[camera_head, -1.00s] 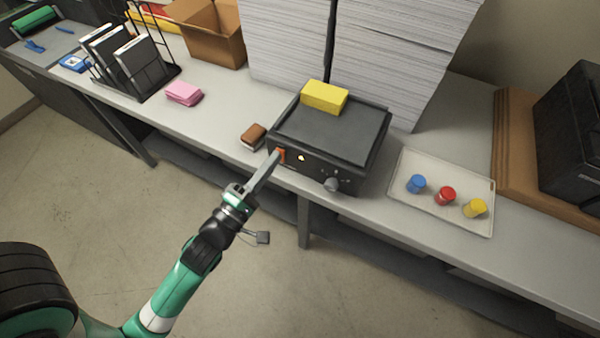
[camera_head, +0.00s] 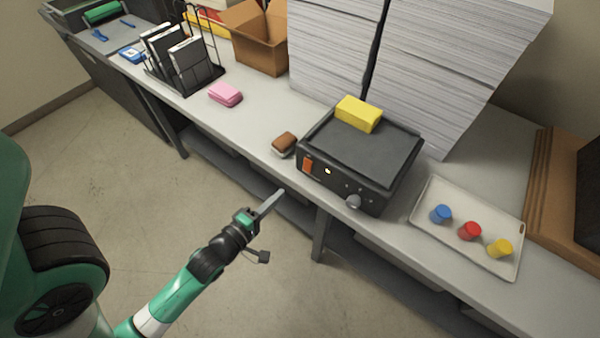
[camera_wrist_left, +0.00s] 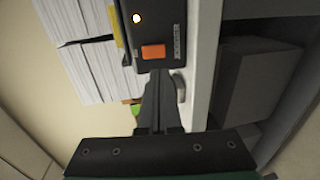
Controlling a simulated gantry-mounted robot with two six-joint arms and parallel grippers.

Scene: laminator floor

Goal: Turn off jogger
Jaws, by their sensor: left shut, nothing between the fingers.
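The jogger (camera_head: 362,153) is a black box on the bench, with an orange switch (camera_head: 307,163), a small lit lamp (camera_head: 328,171) and a grey knob (camera_head: 353,202) on its front. In the left wrist view the orange switch (camera_wrist_left: 153,51) and the glowing lamp (camera_wrist_left: 137,17) also show. My left gripper (camera_head: 281,192) is shut and empty, in front of the bench edge. It is apart from the switch, below and to its left. In the left wrist view its fingers (camera_wrist_left: 157,76) point toward the switch. My right gripper is not in view.
A yellow block (camera_head: 358,114) lies on the jogger; tall paper stacks (camera_head: 450,70) stand behind. A brown-and-white block (camera_head: 284,144) sits left of it, with a pink block (camera_head: 225,94) farther left. A tray (camera_head: 428,195) with coloured pots is at right. The floor in front is clear.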

